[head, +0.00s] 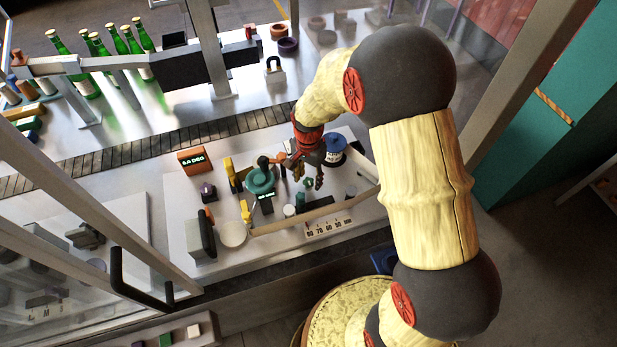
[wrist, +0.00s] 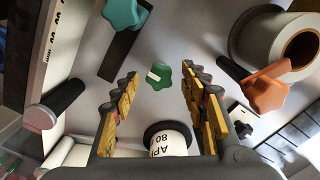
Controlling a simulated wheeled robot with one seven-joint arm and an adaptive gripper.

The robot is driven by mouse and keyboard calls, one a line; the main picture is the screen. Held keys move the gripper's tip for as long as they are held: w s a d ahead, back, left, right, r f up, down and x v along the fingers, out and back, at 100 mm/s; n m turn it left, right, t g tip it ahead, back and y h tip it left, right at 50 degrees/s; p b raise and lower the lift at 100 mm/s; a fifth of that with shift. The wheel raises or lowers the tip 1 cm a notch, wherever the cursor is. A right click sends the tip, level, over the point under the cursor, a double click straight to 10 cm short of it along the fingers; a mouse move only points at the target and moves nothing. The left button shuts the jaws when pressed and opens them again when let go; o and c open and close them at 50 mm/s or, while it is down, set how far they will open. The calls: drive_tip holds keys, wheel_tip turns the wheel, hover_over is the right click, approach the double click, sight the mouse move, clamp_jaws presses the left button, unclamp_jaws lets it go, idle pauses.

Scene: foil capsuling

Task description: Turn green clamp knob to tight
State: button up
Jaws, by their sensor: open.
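The green clamp knob (wrist: 160,80) is a small star-shaped knob with a white mark on it. In the wrist view it lies between and beyond the fingertips of my gripper (wrist: 159,72), with a visible gap on each side. My gripper is open and empty, and its fingers do not appear to touch the knob. In the head view my gripper (head: 302,174) hangs over the work plate, with a small green knob (head: 308,183) close to its fingers. Any tight or loose markings are not readable.
A teal knob (wrist: 122,12) and an orange knob (wrist: 265,88) stand close by in the wrist view. In the head view a blue-and-white spool (head: 334,148) stands beside my gripper, and a display box (head: 192,160) stands left.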

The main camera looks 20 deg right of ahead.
sight(309, 181)
wheel_tip(309, 181, up, 12)
idle(0.6)
idle(0.5)
drive_tip(key=s+r+n+t+b, duration=0.2)
drive_tip(key=s+n+b, duration=0.3)
drive_tip(key=s, duration=0.6)
drive_tip(key=s+r+n+t+b, duration=0.3)
drive_tip(key=s+n+b, duration=0.3)
drive_tip(key=s, duration=0.5)
drive_tip(key=shift+r+t, duration=0.3)
drive_tip(key=shift+r, duration=0.45)
drive_tip(key=shift+s, duration=0.1)
drive_tip(key=shift+c, duration=0.7)
